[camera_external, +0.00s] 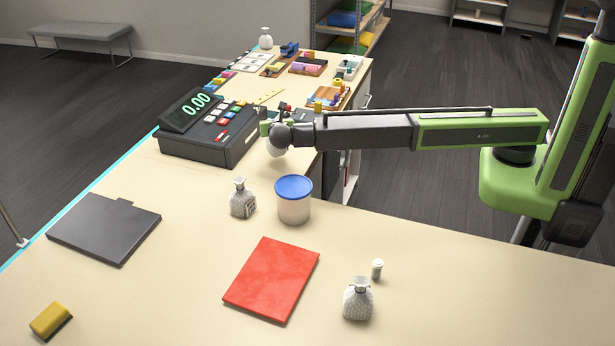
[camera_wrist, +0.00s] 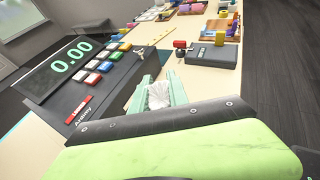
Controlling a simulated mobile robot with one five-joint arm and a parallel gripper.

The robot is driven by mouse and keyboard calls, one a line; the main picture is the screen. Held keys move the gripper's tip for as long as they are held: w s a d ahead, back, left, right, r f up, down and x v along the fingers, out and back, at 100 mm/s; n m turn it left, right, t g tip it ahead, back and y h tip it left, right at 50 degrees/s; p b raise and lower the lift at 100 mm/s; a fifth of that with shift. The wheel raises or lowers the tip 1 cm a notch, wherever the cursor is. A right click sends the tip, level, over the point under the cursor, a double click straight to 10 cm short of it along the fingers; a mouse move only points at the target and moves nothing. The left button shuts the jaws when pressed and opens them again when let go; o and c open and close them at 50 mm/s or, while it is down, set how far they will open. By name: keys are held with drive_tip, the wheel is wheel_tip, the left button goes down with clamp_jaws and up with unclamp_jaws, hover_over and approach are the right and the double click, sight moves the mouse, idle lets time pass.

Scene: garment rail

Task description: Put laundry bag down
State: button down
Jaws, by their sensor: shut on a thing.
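My gripper (camera_external: 268,128) is shut on a small white laundry bag (camera_external: 276,149), just right of the cash register (camera_external: 212,131). In the wrist view the pale green fingers of my gripper (camera_wrist: 157,92) close around the bag's white, ribbed top (camera_wrist: 158,96). The wrist hides much of the bag. I cannot tell whether its bottom touches the counter (camera_external: 180,215). Similar tied white bags stand upright elsewhere: one (camera_external: 242,199) left of a blue-lidded tub, one (camera_external: 357,300) at the front right, and one (camera_external: 265,39) at the far end.
The blue-lidded tub (camera_external: 293,200) stands in front of my gripper. Small trays and coloured items crowd the far counter. The front left has bare room.

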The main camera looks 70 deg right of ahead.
drive_tip(key=shift+w+a+f, duration=0.3)
drive_tip(key=shift+a+f, duration=0.2)
drive_tip(key=shift+a, duration=0.3)
wheel_tip(320, 180, down, 4)
drive_tip(key=b, duration=0.4)
drive_tip(key=shift+f+b, duration=0.2)
drive_tip(key=shift+b, duration=0.15)
drive_tip(key=shift+r, duration=0.3)
drive_tip(key=shift+f, duration=0.25)
drive_tip(key=c, duration=1.3)
unclamp_jaws()
drive_tip(key=shift+r, duration=0.1)
drive_tip(key=shift+s+a+r+p, duration=0.15)
drive_tip(key=shift+r+p, duration=0.2)
drive_tip(key=shift+p, duration=0.15)
drive_tip(key=p+v, duration=0.3)
drive_tip(key=v, duration=0.8)
drive_tip(key=shift+s+a+p, duration=0.1)
drive_tip(key=shift+a+p, duration=0.1)
drive_tip(key=shift+p, duration=0.15)
